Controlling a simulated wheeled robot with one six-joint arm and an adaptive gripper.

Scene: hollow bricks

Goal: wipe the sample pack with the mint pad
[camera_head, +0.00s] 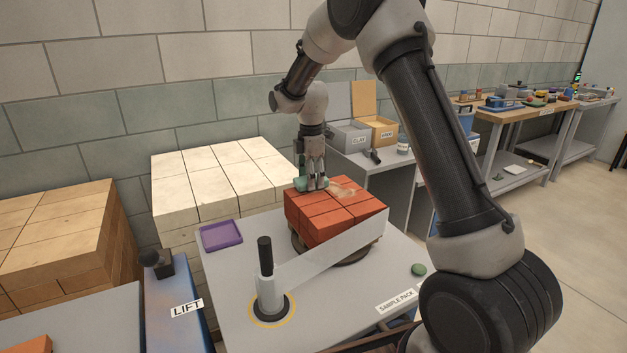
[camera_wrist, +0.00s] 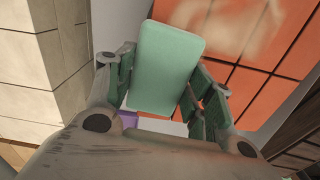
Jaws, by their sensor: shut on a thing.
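The sample pack is a block of orange-red bricks (camera_head: 322,222) on a round dark base on the grey table. A pale dusty smear (camera_head: 345,190) lies on its top, and it also shows in the wrist view (camera_wrist: 232,28). My gripper (camera_head: 313,178) points down at the pack's back left corner and is shut on the mint pad (camera_wrist: 168,65). The pad is a flat pale green rounded block between the green-lined fingers. It sits at or just above the brick top, left of the smear; I cannot tell whether it touches.
A black-handled post (camera_head: 266,262) with a pale translucent band (camera_head: 335,245) stands in front of the pack. A purple tray (camera_head: 221,236) lies left, a dark green round thing (camera_head: 418,269) right. Cream bricks (camera_head: 215,180) stand behind left. The table's front middle is clear.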

